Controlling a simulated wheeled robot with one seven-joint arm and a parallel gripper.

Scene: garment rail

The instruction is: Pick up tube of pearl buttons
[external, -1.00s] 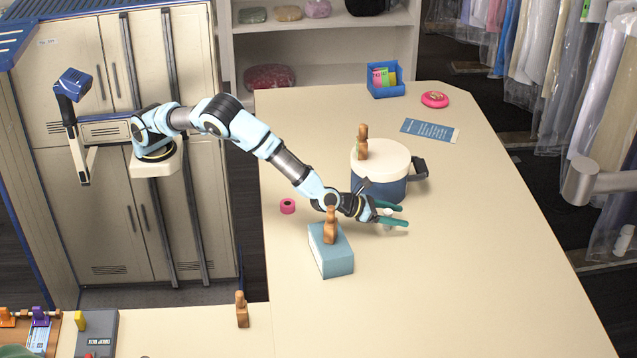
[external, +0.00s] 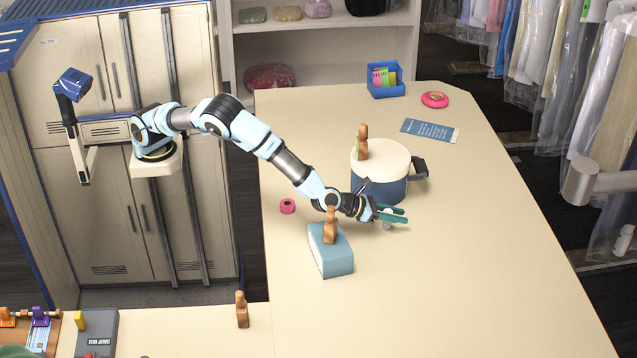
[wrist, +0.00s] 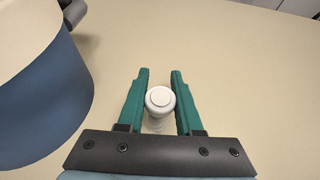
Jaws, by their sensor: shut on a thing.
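The tube of pearl buttons (wrist: 160,98) is a small white cylinder with a round cap. It stands upright between the two green fingers of my gripper (wrist: 160,88) in the wrist view, and the fingers are shut on its sides. In the external view my gripper (external: 404,215) is low over the table, and a little of the white tube (external: 387,226) shows below the fingers. I cannot tell whether the tube's base touches the table.
A blue pot with a cream lid (external: 378,182) stands close behind my gripper. A blue box (external: 330,254) with a wooden peg (external: 330,225) is just in front of my wrist. The table (external: 480,260) is clear to the right and front.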

